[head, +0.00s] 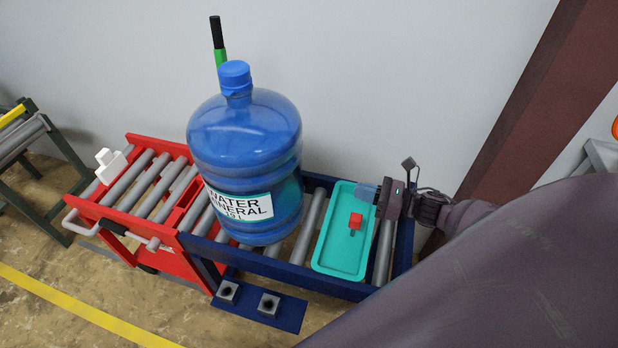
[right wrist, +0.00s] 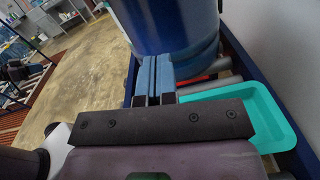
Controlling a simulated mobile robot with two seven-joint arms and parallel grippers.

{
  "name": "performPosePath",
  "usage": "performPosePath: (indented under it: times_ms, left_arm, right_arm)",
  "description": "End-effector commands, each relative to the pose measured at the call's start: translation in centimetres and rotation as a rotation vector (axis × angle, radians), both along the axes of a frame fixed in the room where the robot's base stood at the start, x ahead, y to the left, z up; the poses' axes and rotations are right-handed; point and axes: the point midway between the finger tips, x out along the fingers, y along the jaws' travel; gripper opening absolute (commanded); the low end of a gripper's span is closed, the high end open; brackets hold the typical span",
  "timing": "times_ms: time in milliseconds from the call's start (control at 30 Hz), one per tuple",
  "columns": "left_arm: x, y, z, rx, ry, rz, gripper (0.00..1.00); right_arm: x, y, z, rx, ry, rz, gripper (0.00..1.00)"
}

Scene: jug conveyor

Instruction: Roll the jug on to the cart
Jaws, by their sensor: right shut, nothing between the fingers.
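The blue water jug (head: 243,130) stands upright on the rollers at the left end of the blue conveyor (head: 345,289), close to the red cart (head: 197,272). It hides part of the join between conveyor and cart. The cart has its own grey rollers (head: 148,186). My right gripper (head: 367,192) is at the conveyor's right end, above the teal tray and apart from the jug. Its blue fingers are together and empty. In the right wrist view the fingers (right wrist: 152,78) point toward the jug's lower side (right wrist: 165,25). My left gripper is not in view.
A white object (head: 110,164) sits at the cart's left. A wall runs close behind. A green-framed roller stand (head: 48,165) is far left.

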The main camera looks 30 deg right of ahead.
Motion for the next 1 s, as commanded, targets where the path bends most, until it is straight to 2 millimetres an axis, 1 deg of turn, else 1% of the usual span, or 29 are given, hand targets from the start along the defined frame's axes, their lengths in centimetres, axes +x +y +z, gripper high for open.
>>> performPosePath:
  times_ms: [33, 133, 267, 367, 800, 1000]
  left_arm:
    - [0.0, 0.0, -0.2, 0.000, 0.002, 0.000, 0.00]
    - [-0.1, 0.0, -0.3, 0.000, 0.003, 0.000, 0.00]
    - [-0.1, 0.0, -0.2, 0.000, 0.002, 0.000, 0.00]
    - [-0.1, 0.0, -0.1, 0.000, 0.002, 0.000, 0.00]
    - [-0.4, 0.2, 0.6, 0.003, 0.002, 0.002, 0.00]
    - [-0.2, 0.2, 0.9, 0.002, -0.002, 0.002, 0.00]
  right_arm:
    - [0.1, -0.3, 0.0, -0.043, -0.032, 0.019, 0.00]
    - [0.3, -0.6, 0.2, -0.097, -0.079, 0.044, 0.00]
    - [0.8, -0.3, 0.4, -0.117, -0.099, 0.054, 0.00]
    - [1.7, 0.5, 0.4, -0.117, -0.099, 0.054, 0.00]
    - [7.4, 5.6, 0.4, -0.113, -0.097, 0.052, 0.00]
    - [9.5, 7.4, 0.4, -0.115, -0.095, 0.051, 0.00]
